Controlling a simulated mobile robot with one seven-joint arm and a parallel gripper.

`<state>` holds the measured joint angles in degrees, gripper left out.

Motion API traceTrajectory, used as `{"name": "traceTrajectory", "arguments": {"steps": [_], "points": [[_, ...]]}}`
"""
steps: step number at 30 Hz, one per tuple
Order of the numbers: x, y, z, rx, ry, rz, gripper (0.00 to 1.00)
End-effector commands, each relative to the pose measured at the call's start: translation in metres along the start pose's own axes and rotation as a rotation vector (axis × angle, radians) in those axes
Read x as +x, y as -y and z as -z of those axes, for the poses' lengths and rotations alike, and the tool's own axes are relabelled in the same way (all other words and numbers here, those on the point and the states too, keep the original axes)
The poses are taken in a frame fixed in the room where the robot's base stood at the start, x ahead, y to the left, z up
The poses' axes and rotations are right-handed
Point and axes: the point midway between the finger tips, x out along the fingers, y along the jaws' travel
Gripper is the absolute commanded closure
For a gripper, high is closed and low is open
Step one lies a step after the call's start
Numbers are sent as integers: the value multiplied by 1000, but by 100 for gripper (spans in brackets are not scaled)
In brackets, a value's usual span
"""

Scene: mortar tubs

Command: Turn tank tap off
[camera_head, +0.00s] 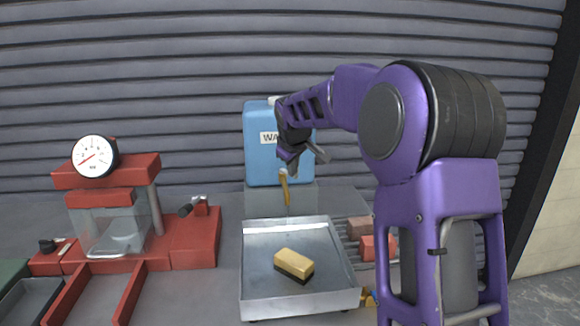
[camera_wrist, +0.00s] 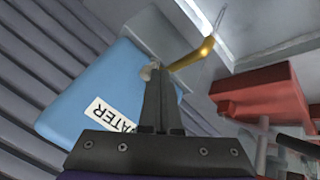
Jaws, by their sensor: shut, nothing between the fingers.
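The blue water tank (camera_head: 263,158) stands on a grey block at the back, its label partly hidden by my gripper. Its brass tap (camera_head: 285,188) points down at the front, above the metal tray. A thin pale line, apparently water, runs below the tap. My gripper (camera_head: 291,165) is in front of the tank, just above the tap. In the wrist view the fingers (camera_wrist: 157,75) are shut and empty, their tips close to the pale base of the tap (camera_wrist: 192,57). Whether they touch it I cannot tell. The tank (camera_wrist: 95,95) lies behind them.
A metal tray (camera_head: 257,300) below the tap holds a yellow-topped brush or sponge (camera_head: 293,264). Red bricks (camera_head: 374,246) sit on a rack to its right. A red press with a gauge (camera_head: 95,156) stands at left. A ribbed wall closes the back.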

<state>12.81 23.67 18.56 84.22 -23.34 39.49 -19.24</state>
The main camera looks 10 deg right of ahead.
Motion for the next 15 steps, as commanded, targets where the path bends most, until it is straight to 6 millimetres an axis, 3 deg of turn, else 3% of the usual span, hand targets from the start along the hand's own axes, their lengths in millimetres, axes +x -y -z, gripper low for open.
{"name": "traceTrajectory", "arguments": {"steps": [15], "points": [[11, -37, -11, 5, 2, 0, 100]]}}
